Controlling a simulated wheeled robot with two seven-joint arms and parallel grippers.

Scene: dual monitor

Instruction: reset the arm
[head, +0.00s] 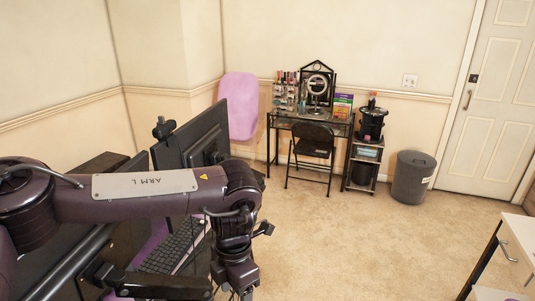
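My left arm (145,193), marked "ARM L", comes in from the left and crosses the lower left of the head view. It bends at a joint near the monitors, and the part beyond hangs down to the bottom edge. I cannot make out the fingers of my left gripper; the end of the arm seems to lie below the picture. My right arm and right gripper do not show.
Dark monitors (207,131) and a keyboard (172,245) stand close to my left arm. A vanity table (337,126), folding chair (313,143), shelf cart (366,154) and grey bin (412,177) stand at the back. A white table (523,231) is at right. The carpet between is clear.

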